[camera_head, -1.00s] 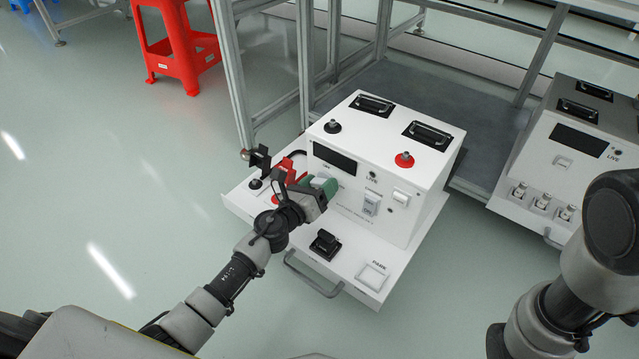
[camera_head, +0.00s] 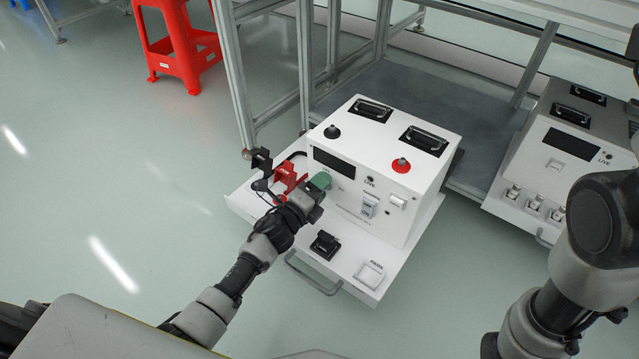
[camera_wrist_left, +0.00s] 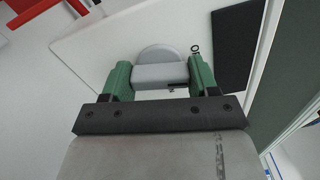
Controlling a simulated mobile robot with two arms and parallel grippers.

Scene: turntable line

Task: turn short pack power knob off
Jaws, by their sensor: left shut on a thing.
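The short pack (camera_head: 345,195) is a white box with a dark display and labelled front controls, on a white shelf. My left gripper (camera_head: 322,183), with green fingertips, is at the left part of its front panel, just below the display (camera_head: 334,161). In the left wrist view a round grey knob with a raised grip bar (camera_wrist_left: 160,72) sits between the green fingers, which are shut on the bar. In the head view the gripper hides this knob. My right arm shows at the right, but its gripper is out of view.
Red and black clamps (camera_head: 286,178) stand left of my left gripper. A black lever (camera_head: 325,244) and a white square button (camera_head: 370,273) are on the shelf. A second pack (camera_head: 560,150) stands right. A red stool (camera_head: 180,45) is behind on open floor.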

